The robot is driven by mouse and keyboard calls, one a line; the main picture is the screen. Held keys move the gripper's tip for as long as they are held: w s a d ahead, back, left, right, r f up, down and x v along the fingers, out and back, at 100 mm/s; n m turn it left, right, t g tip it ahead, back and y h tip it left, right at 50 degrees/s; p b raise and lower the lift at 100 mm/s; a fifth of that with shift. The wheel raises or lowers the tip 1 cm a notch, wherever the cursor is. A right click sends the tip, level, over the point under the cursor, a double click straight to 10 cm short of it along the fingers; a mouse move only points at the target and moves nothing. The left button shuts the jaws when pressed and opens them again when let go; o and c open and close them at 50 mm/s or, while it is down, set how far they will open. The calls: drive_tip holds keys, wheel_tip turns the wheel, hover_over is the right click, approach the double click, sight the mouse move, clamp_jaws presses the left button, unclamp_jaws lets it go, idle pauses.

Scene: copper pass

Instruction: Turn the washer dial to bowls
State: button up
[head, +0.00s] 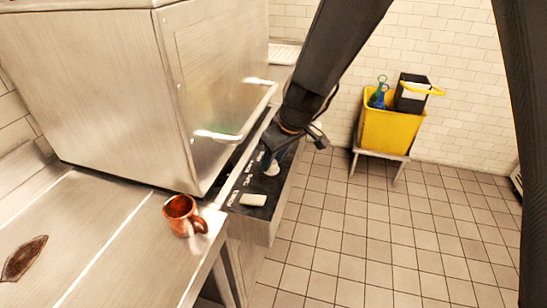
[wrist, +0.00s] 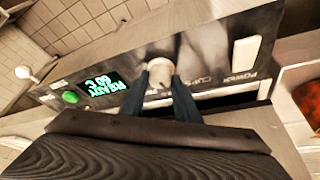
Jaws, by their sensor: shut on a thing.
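The washer dial (wrist: 159,72) is a pale round knob on the dark control panel (wrist: 208,60). My gripper (wrist: 160,82) is shut on the dial, with one dark finger at each side of it. In the head view my gripper (head: 283,148) reaches down to the panel, and the dial (head: 271,169) shows just below it. The label CUPS can be read right of the dial in the wrist view. The bowls mark and the dial's pointer cannot be made out; fingers and glare cover part of the dial's surround.
The panel also has a lit green display (wrist: 104,86), a green button (wrist: 70,97) and a white power switch (wrist: 246,52). The steel washer hood (head: 215,80) stands beside it. A copper mug (head: 181,214) sits on the counter near the corner. A yellow bucket (head: 391,128) stands at the back wall.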

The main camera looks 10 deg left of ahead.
drive_tip(key=shift+s+r+m+t+h+p, duration=0.15)
drive_tip(key=shift+m+t+h+p, duration=0.2)
drive_tip(key=shift+m+p, duration=1.15)
drive_tip(key=shift+a+p, duration=0.1)
drive_tip(key=shift+p, duration=0.55)
drive_tip(key=o, duration=1)
drive_tip(key=shift+o, duration=0.2)
drive_tip(key=v, duration=0.7)
drive_tip(key=shift+r, duration=0.2)
drive_tip(key=shift+s, duration=0.1)
